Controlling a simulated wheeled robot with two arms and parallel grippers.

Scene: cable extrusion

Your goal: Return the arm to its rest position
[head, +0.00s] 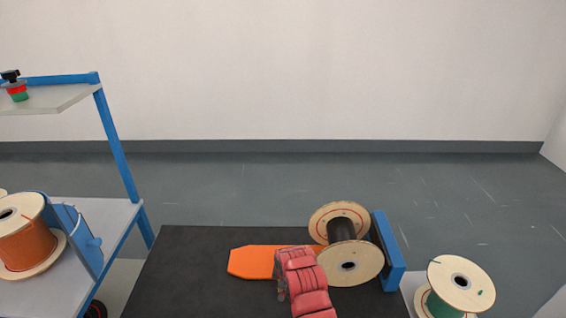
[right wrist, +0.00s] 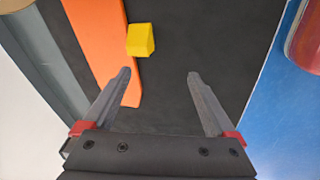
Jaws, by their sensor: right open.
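My right arm (head: 304,281) reaches in from the bottom of the head view, in red segments, over the black table top. Its gripper hangs at the arm's far end, mostly hidden there. In the right wrist view my right gripper (right wrist: 160,75) is open, with nothing between its two grey fingers. Below it are the black surface (right wrist: 165,85), a long orange board (right wrist: 100,40) and a small yellow block (right wrist: 140,40) at the board's edge. My left gripper is in neither view.
A spool with black cable (head: 342,230) stands by a blue bracket (head: 388,252) at the table's right. A green-cable spool (head: 459,283) is further right. At left, a blue-framed cart (head: 117,145) holds an orange-cable spool (head: 27,245) and a red-green item (head: 17,92).

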